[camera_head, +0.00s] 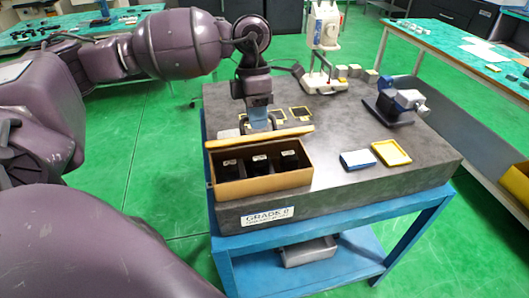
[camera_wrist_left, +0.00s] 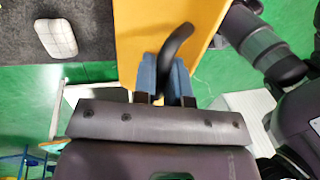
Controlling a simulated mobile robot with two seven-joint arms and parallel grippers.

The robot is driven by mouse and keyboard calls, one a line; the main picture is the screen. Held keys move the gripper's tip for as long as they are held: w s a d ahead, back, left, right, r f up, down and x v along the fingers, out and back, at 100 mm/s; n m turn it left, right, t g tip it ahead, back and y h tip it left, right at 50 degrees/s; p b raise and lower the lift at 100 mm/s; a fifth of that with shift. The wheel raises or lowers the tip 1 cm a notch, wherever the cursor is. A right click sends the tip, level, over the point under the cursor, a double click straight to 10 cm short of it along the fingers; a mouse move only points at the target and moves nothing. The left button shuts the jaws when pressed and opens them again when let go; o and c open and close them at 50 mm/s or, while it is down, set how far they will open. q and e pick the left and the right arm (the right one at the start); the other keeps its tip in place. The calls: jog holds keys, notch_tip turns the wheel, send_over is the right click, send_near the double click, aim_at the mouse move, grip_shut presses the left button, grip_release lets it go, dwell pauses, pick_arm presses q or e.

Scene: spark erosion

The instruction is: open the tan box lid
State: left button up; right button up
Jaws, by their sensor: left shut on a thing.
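The tan box (camera_head: 262,185) sits at the front left of a dark stone plate. Its lid (camera_head: 262,137) stands raised along the back of the box, seen nearly edge-on, and the inside shows. In the left wrist view the lid (camera_wrist_left: 140,28) is a tan panel with a black curved handle (camera_wrist_left: 178,45). My left gripper (camera_head: 259,116) is behind the lid; its blue fingers (camera_wrist_left: 166,78) are shut on the handle. The lid partly hides the fingertips in the head view. My right gripper is in neither view.
Black pieces with white labels (camera_head: 259,164) sit in the box. A blue-and-white box (camera_head: 357,160) and a yellow tray (camera_head: 391,153) lie to its right. A blue-grey device (camera_head: 397,103) and white instrument (camera_head: 322,50) stand further back. The plate's front right is clear.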

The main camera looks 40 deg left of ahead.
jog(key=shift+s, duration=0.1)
pick_arm(q)
jog(key=shift+w+a, duration=0.2)
jog(key=shift+a, duration=0.1)
jog(key=shift+w+a, duration=0.25)
jog(key=shift+a, duration=0.05)
jog(key=shift+w+a+r, duration=0.1)
jog(key=shift+w+a, duration=0.05)
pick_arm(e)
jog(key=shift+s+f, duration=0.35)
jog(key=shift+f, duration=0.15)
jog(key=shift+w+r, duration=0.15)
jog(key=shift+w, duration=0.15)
